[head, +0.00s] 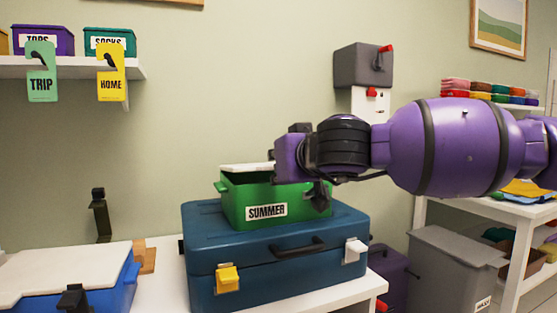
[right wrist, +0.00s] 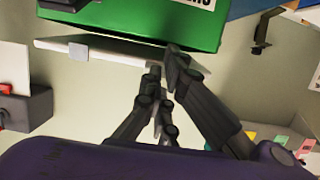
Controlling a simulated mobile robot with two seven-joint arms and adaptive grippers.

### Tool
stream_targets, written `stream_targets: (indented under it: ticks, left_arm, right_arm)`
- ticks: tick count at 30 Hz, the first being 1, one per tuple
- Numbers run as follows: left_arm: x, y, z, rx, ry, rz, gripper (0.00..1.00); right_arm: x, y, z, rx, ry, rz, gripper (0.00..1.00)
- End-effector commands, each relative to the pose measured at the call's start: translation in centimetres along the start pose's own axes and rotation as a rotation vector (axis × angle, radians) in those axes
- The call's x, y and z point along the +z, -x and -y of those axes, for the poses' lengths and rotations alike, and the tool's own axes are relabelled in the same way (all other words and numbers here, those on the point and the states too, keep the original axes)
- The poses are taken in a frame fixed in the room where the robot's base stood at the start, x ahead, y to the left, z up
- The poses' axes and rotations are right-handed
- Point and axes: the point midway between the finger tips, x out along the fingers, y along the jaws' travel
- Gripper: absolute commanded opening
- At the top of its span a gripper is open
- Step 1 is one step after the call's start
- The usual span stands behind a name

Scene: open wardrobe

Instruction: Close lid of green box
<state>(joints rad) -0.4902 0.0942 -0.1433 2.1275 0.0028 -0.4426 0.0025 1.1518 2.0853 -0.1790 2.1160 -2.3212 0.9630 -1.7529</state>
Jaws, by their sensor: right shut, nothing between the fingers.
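The green box (head: 278,208) labelled SUMMER sits on a blue suitcase (head: 275,275). In the head view its white lid (head: 247,168) shows as a thin panel above the rim, with dark green interior visible below it, so the box is not covered flush. My right gripper (head: 305,185) is at the box's right part, in front of it, and hides that part of the lid. In the right wrist view, the closed, empty fingertips (right wrist: 166,68) are close to the edge of the white lid (right wrist: 100,56), beside the green box (right wrist: 135,20); contact cannot be told. My left gripper is out of view.
A blue box with a white top (head: 65,268) is at the lower left. A shelf (head: 75,70) with small boxes and tags hangs upper left. A grey wall box (head: 362,65) is behind my arm. A grey bin (head: 450,270) stands at the right.

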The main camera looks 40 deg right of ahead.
Motion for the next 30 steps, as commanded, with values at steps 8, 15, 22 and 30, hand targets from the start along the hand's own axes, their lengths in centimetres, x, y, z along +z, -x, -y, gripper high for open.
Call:
stream_targets:
  ticks: [8, 15, 22, 30]
  left_arm:
    - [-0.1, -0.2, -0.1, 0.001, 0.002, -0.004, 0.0]
    - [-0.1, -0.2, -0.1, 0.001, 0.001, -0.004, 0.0]
    - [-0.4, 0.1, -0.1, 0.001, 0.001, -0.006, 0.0]
    - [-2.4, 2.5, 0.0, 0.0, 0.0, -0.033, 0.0]
  right_arm:
    - [0.7, -0.4, 0.0, 0.0, 0.0, 0.001, 0.0]
    - [0.7, -0.4, 0.0, 0.0, 0.0, 0.0, 0.0]
    - [-0.1, -0.1, -0.1, 0.001, 0.0, -0.001, 0.0]
    - [-3.3, 2.5, -0.5, 0.003, 0.004, -0.006, 0.0]
